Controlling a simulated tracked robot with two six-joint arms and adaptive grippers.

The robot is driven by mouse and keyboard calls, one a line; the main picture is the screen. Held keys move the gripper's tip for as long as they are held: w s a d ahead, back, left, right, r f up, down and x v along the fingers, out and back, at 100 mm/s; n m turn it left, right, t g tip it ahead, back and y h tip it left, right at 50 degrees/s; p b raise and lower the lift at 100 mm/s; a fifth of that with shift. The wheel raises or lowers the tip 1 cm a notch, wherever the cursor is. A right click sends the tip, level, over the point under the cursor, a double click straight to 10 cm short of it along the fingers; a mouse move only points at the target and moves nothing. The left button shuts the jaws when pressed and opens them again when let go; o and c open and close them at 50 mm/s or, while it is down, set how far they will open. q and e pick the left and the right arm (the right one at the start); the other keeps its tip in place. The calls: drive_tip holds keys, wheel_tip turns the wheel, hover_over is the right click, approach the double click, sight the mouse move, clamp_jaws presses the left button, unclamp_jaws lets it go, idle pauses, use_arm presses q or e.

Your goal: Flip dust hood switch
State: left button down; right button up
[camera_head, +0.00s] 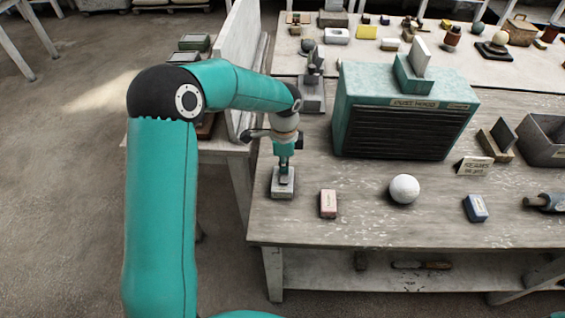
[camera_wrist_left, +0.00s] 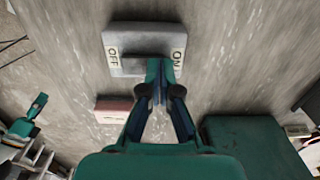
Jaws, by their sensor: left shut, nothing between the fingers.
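The dust hood (camera_head: 395,131) is a teal box with a dark slatted front and a name label, standing on the workbench. Its switch (camera_head: 282,190) is a small grey box near the bench's left front corner. In the left wrist view the switch (camera_wrist_left: 193,47) reads OFF at left and ON at right. A dark grey lever block (camera_wrist_left: 134,64) lies between the marks. My left gripper (camera_head: 284,172) points down over the switch, shut and empty. Its fingertips (camera_wrist_left: 160,72) are right of the lever, on the ON side; I cannot tell whether they touch it. My right gripper is not in view.
A red-and-white block (camera_head: 328,204), a white sphere (camera_head: 404,189), a blue block (camera_head: 475,208) and a small sign (camera_head: 474,166) stand on the bench. A grey stand (camera_head: 313,93) is behind the switch. Bare bench lies between the switch and the red block.

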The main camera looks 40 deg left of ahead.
use_arm(q)
drive_tip(key=shift+f, duration=0.1)
drive_tip(key=shift+f+b, duration=0.3)
drive_tip(key=shift+b, duration=0.15)
drive_tip(key=shift+r, duration=0.15)
drive_tip(key=shift+s, duration=0.1)
drive_tip(key=shift+s+d+r, duration=0.35)
drive_tip(key=shift+s, duration=0.1)
